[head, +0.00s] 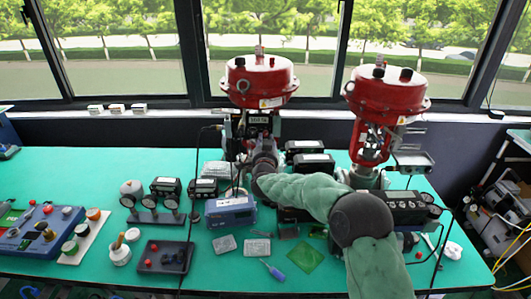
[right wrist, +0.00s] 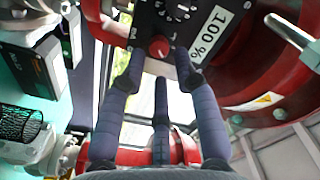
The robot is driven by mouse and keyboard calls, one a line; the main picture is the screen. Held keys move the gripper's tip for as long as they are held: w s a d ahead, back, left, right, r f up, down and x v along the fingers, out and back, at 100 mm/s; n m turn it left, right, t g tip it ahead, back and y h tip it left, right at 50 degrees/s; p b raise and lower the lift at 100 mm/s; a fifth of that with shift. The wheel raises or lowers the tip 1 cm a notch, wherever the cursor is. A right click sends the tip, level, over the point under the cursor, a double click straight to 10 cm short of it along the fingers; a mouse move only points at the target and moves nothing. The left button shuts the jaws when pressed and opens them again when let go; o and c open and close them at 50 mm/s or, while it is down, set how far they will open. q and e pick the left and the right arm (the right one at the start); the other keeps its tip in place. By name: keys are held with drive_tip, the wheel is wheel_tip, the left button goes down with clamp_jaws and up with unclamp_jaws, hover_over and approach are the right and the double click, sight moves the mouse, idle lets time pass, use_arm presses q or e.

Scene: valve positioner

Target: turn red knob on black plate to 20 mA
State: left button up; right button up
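In the right wrist view, a red knob (right wrist: 158,47) sits on a black plate (right wrist: 146,68) below a dial with white markings (right wrist: 178,10). A white "100 %" label (right wrist: 212,34) is beside it. My right gripper (right wrist: 159,60) points at the knob, with a fingertip on either side and gaps to the knob, so it looks open. I cannot tell whether any finger touches it. The knob's exact setting is too small to read. In the head view, my right gripper (head: 264,147) is at the left valve's lower part; the knob is hidden there. My left gripper is not in view.
Two red valve actuators (head: 260,78) (head: 385,95) rise from the green table (head: 90,180). A blue-grey meter (head: 230,211), a screwdriver (head: 272,270) and a black box with red buttons (head: 163,257) lie in front. The table's back left is clear.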

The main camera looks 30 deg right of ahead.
drive_tip(key=v, duration=0.8)
drive_tip(key=shift+s, duration=0.25)
drive_tip(key=shift+a, duration=0.1)
